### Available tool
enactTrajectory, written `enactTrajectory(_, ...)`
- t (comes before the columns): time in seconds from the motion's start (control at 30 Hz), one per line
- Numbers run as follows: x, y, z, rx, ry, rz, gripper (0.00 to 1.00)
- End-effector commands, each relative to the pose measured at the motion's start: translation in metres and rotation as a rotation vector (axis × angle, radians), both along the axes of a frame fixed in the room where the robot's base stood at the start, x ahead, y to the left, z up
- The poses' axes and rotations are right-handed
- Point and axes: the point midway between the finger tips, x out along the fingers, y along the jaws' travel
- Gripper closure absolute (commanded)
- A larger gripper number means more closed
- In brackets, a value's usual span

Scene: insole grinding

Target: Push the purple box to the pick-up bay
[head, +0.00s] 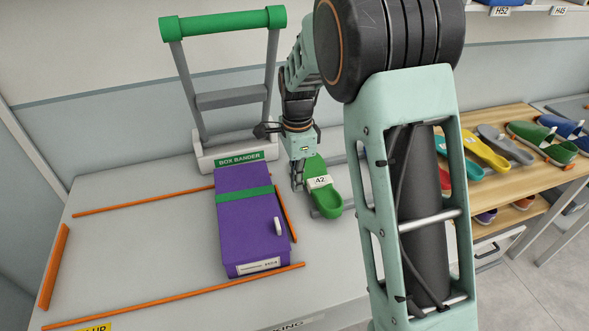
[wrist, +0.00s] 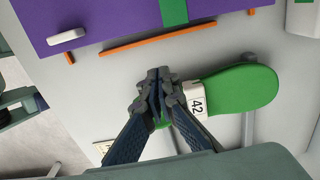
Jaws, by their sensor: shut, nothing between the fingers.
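The purple box (head: 232,235) lies flat on the table in front of the box bander, with a green band around its middle. It shows along the top of the wrist view (wrist: 110,18). My gripper (head: 297,187) is shut and empty, pointing down just right of the box. In the wrist view my gripper (wrist: 160,75) is apart from the box, with a short orange rail between them. The likely pick-up bay (head: 140,245) is the bare table area left of the box, framed by orange rails. A yellow label at its front edge is partly cut off.
A green insole (head: 328,203) labelled 42 lies right beside my gripper. The short orange rail (head: 286,215) runs along the box's right side. The box bander (head: 225,157) stands behind the box. A rack of insoles (head: 510,150) stands at the right.

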Motion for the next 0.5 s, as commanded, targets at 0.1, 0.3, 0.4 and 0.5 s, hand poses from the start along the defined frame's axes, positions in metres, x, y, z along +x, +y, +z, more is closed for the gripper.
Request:
enactTrajectory(0.1, -0.001, -0.001, -0.026, -0.001, 0.004, -0.001, 1.00)
enactTrajectory(0.3, -0.007, 0.022, -0.034, 0.000, -0.001, 0.005, 1.00)
enactTrajectory(0.4, -0.009, 0.031, -0.035, 0.000, 0.000, 0.003, 1.00)
enactTrajectory(0.5, -0.011, 0.036, -0.035, -0.001, -0.001, 0.002, 1.00)
